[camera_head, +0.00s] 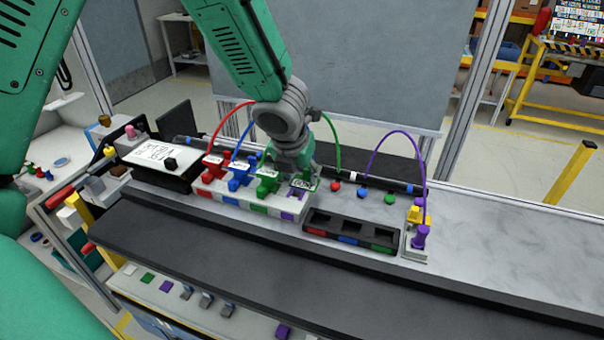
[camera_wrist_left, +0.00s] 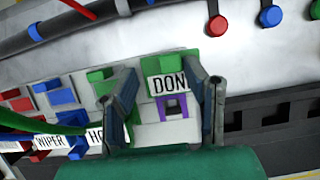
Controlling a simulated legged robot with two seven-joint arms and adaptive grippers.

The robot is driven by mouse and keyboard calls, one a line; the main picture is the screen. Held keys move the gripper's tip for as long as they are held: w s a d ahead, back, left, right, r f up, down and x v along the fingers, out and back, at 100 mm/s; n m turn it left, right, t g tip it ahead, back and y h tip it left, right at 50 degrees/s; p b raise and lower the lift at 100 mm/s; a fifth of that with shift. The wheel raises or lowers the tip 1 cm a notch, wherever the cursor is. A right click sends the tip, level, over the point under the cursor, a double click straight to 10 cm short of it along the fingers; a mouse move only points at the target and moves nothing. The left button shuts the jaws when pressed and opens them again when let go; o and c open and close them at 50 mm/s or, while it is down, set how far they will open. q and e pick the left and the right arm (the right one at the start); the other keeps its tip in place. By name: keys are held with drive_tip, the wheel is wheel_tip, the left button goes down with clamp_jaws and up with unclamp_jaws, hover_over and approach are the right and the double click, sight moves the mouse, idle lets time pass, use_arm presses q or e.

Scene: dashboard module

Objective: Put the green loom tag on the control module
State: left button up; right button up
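A green tag with a white "DON…" label (camera_wrist_left: 167,83) lies over the end of the control module (camera_head: 250,207), beside its purple slot (camera_wrist_left: 173,106). Its label also shows in the head view (camera_head: 301,184). I take it as the green loom tag. My left gripper (camera_wrist_left: 163,76) points down there, one finger on each side of the tag. A narrow gap shows by the left finger; the right finger hides the label's end. Contact with the module cannot be made out. In the head view my left gripper (camera_head: 297,172) partly covers this spot. My right gripper is out of view.
Red, blue and green plugs (camera_head: 240,174) stand on the module. A black compartment tray (camera_head: 350,238) and a purple plug (camera_head: 420,238) in a holder are to the right. A black loom bar (camera_head: 405,187) runs behind. The grey worktop (camera_head: 510,245) is clear at far right.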

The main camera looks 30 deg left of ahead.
use_arm(q)
drive_tip(key=shift+d+f, duration=0.1)
drive_tip(key=shift+d, duration=0.3)
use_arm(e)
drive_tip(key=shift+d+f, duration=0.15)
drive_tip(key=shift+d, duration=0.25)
